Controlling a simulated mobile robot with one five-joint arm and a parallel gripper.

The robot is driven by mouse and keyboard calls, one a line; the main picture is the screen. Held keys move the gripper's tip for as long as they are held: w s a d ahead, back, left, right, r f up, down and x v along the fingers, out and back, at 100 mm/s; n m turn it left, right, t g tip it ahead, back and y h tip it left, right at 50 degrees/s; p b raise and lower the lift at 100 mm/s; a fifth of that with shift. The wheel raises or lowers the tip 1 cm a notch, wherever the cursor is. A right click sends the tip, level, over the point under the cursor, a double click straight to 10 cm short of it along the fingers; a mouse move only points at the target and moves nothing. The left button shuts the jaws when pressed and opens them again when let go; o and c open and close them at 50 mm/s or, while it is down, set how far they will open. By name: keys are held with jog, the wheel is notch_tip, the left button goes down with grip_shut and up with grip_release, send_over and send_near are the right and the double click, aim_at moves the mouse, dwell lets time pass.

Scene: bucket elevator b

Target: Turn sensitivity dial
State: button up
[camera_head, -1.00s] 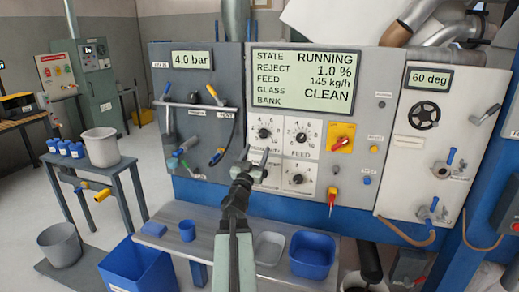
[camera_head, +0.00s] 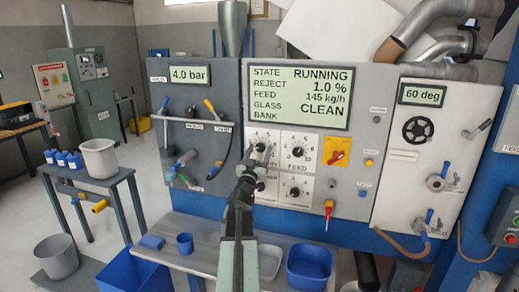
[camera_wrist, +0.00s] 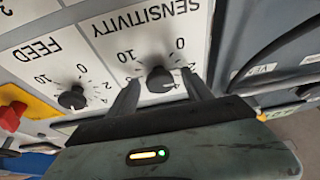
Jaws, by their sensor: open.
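The sensitivity dial (camera_wrist: 161,80) is a dark round knob on a white plate marked SENSITIVITY, upside down in the wrist view. In the head view the same dial (camera_head: 261,147) is the upper left of several dials and is partly hidden by my gripper (camera_head: 252,158). In the wrist view my gripper (camera_wrist: 161,77) is open, one finger on each side of the knob. I cannot tell whether the fingers touch it.
The feed dial (camera_wrist: 72,98) is beside it, with another dial (camera_head: 304,186) lower down. A red switch on yellow (camera_head: 337,151) is to the right. A grey panel with hoses (camera_head: 190,135) is at left. A bench (camera_head: 215,225) with blue containers is below.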

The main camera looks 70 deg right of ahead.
grip_shut()
jog(key=m+g, duration=0.1)
jog(key=m, duration=0.2)
jog(key=m+g+p, duration=0.1)
jog(key=m+g, duration=0.1)
jog(key=m, duration=0.1)
jog(key=shift+w+r, duration=0.15)
jog(key=shift+w+m+g+y+p, duration=0.1)
jog(key=shift+m+g+y+p, duration=0.5)
jog(key=shift+m, duration=1)
jog(key=shift+w+m+g+y+p, duration=0.1)
jog(key=shift+m+g+y+p, duration=0.2)
jog(key=shift+m+g, duration=0.95)
jog(key=shift+m+t, duration=0.35)
jog(key=shift+m, duration=0.2)
